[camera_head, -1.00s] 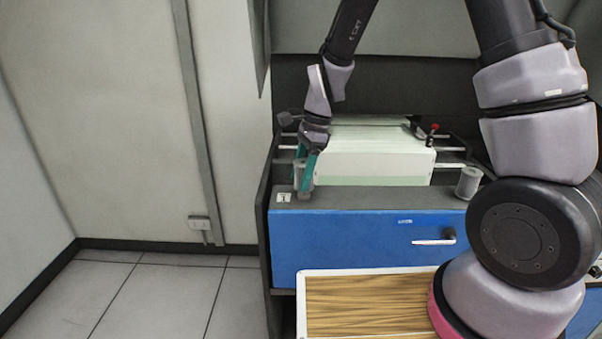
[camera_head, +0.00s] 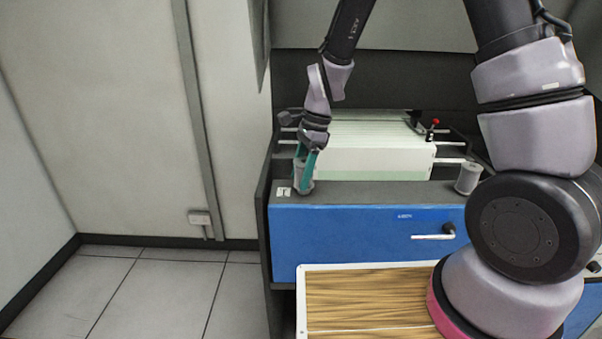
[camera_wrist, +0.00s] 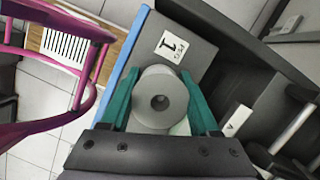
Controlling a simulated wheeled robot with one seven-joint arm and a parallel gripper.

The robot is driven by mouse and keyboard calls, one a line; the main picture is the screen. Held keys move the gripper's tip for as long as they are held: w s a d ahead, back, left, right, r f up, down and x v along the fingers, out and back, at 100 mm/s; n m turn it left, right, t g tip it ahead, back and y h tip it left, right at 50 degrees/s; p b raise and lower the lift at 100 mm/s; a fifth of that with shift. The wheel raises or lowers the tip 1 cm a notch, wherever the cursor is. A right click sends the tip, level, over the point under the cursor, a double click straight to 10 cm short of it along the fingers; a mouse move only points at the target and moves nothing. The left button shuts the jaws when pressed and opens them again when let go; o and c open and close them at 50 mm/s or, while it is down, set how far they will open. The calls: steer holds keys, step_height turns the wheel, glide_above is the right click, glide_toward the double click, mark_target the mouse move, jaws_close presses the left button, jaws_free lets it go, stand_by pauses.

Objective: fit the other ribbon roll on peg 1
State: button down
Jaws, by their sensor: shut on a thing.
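A grey ribbon roll (camera_wrist: 160,112) is between the teal fingers of my gripper (camera_wrist: 160,84), which is shut on it. In the head view this roll (camera_head: 302,178) is upright at the left end of the dark ledge (camera_head: 380,194), beside the "1" label (camera_head: 284,191). The same label (camera_wrist: 172,48) lies just beyond the roll in the wrist view. The roll's centre hole shows dark; peg 1 is hidden, and I cannot tell whether the roll is around it. A second grey roll (camera_head: 468,178) stands at the ledge's right end.
A pale card stack (camera_head: 375,160) and metal rods lie behind the ledge, with a red-tipped lever (camera_head: 434,124) near its right. Below are a blue front (camera_head: 350,240) with a handle and a white-rimmed wood-grain tray (camera_head: 302,310). The ledge between the rolls is clear.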

steer(key=shift+f, duration=0.45)
steer(key=shift+c, duration=0.2)
jaws_free()
